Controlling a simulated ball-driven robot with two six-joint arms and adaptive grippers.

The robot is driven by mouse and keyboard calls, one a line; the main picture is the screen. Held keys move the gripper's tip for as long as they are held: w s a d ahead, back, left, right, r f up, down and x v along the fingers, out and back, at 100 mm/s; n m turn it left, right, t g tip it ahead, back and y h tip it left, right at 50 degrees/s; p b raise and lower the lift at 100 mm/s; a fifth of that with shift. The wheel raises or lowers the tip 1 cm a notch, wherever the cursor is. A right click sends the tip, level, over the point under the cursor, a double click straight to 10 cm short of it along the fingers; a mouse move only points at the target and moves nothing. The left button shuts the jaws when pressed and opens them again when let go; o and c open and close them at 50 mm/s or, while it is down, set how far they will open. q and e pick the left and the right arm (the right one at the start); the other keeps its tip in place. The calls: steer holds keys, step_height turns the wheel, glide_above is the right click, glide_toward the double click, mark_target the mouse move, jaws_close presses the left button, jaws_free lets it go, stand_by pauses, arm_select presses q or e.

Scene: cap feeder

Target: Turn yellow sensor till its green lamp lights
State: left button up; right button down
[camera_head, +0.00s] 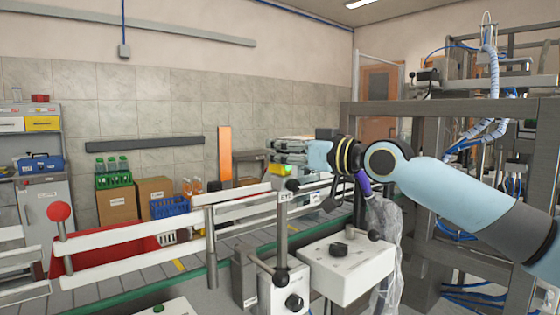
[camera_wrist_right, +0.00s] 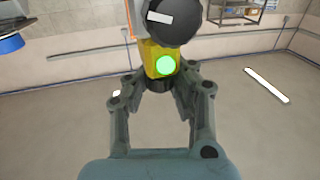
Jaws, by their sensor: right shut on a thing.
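The yellow sensor (camera_wrist_right: 152,60) sits between the fingertips of my right gripper (camera_wrist_right: 158,82) in the right wrist view. A round green lamp (camera_wrist_right: 166,65) on its face is bright green. The right gripper is shut on the sensor. A black round part with a white bar (camera_wrist_right: 172,18) covers the sensor's upper end in the wrist view. My left gripper is not in view.
A post with a black clamp (camera_head: 283,225) stands in front. A white box with a black knob (camera_head: 345,268) lies below my right arm. A machine frame (camera_head: 440,110) fills the right.

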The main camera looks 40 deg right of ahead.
steer(key=c, duration=1.1)
jaws_free()
steer(key=shift+s+d, duration=0.15)
steer(key=shift+s, duration=0.05)
steer(key=shift+o, duration=0.2)
steer(key=shift+w, duration=0.1)
steer(key=shift+r, duration=0.25)
step_height(320, 180, up, 10)
steer(key=shift+f, duration=0.25)
